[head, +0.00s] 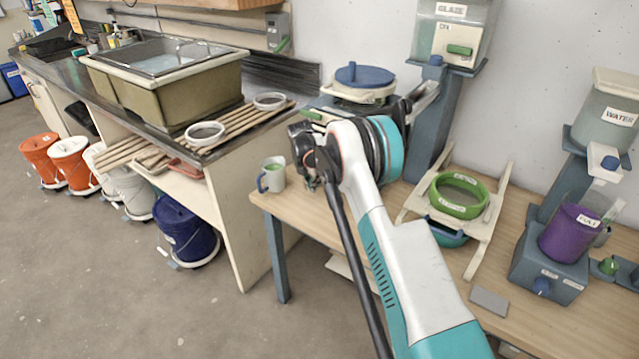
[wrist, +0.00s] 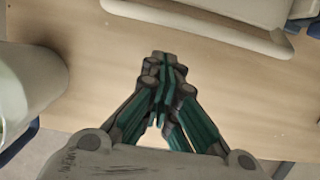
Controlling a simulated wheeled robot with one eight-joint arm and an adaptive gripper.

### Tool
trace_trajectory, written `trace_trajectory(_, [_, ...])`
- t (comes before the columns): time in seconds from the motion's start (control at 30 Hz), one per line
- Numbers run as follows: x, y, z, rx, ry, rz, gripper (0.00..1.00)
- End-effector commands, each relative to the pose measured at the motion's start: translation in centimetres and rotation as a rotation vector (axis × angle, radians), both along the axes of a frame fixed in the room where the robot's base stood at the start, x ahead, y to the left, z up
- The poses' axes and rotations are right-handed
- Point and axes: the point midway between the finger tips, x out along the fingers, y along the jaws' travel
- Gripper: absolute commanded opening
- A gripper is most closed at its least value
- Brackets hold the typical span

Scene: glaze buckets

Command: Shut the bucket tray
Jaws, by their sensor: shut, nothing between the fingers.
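A cream tray-like part (wrist: 195,18) with a rounded corner lies across the top of the wrist view, above the wooden table. In the head view a cream piece (head: 352,95) under a blue round lid (head: 365,76) stands at the table's back, partly hidden by my arm; I cannot tell for sure that it is the bucket tray, nor how far out it is. My gripper (wrist: 163,62) is shut and empty over bare table, its tips apart from the cream part in the picture. In the head view my gripper (head: 303,155) is dark and partly hidden.
A pale mug (head: 274,176) with a blue handle stands left of my gripper. A green-rimmed sieve (head: 459,194) on a cream frame and a purple bucket (head: 570,232) stand to the right. The glaze tank (head: 455,35) rises behind. The table's front edge is near.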

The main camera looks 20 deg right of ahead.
Motion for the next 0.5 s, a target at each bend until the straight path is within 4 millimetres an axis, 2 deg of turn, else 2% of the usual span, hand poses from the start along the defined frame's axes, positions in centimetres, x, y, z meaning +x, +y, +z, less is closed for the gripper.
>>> trace_trajectory(0.03, [-0.3,1.4,-0.5,0.0,0.001,0.004,0.0])
trace_trajectory(0.07, [-0.5,1.8,-0.3,0.001,0.001,0.002,0.0])
trace_trajectory(0.1, [-0.6,1.7,1.3,0.0,0.001,0.0,0.0])
trace_trajectory(0.2, [-0.9,2.1,3.6,0.001,0.002,0.0,0.0])
trace_trajectory(0.4, [-1.5,2.9,7.2,0.001,0.001,0.001,0.0])
trace_trajectory(0.5, [-1.6,3.2,8.3,0.001,0.001,0.001,0.0])
